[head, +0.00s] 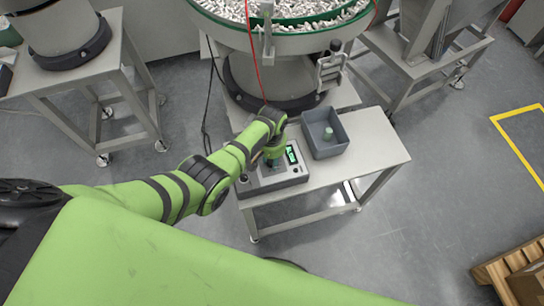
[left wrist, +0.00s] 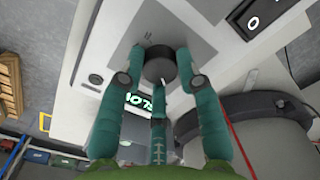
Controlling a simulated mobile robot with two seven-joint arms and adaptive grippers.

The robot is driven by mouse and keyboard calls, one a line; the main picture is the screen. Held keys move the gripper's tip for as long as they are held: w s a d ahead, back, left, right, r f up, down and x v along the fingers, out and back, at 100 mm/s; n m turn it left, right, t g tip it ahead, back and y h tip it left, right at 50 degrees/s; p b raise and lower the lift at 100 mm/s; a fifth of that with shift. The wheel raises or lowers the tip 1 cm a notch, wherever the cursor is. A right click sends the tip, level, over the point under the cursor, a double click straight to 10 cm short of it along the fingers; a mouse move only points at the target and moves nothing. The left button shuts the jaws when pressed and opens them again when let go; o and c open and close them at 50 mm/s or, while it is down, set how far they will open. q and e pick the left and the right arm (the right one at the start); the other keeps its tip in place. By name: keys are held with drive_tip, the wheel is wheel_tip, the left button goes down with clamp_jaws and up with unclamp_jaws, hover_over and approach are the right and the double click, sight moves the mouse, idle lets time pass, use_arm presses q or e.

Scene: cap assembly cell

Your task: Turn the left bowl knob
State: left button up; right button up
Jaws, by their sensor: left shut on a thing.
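The control box (head: 272,182) sits on a small steel table (head: 375,150) in front of the bowl feeder. My left gripper (head: 274,160) is over its top face and hides the knob in the head view. In the left wrist view, the round black knob (left wrist: 160,64) with a white mark stands on the panel (left wrist: 125,28). The teal fingers of my left gripper (left wrist: 160,78) are closed around it. A lit green display (left wrist: 138,100) is partly hidden by the fingers; the display also shows in the head view (head: 292,154). My right gripper is not in view.
A grey bin (head: 345,140) with a small green item (head: 328,133) stands right of the control box. The feeder bowl (head: 318,25), full of pale parts, is behind. A black switch (left wrist: 265,15) is also on the panel. The table's right end is clear.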

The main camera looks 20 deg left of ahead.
sight(272, 161)
use_arm(q)
drive_tip(key=shift+s+f+n, duration=0.1)
drive_tip(key=shift+s+n, duration=0.05)
drive_tip(key=shift+n, duration=0.45)
drive_tip(key=o, duration=1.1)
drive_tip(key=shift+o, duration=0.2)
drive_tip(key=shift+r, duration=0.55)
wheel_tip(272, 161, up, 11)
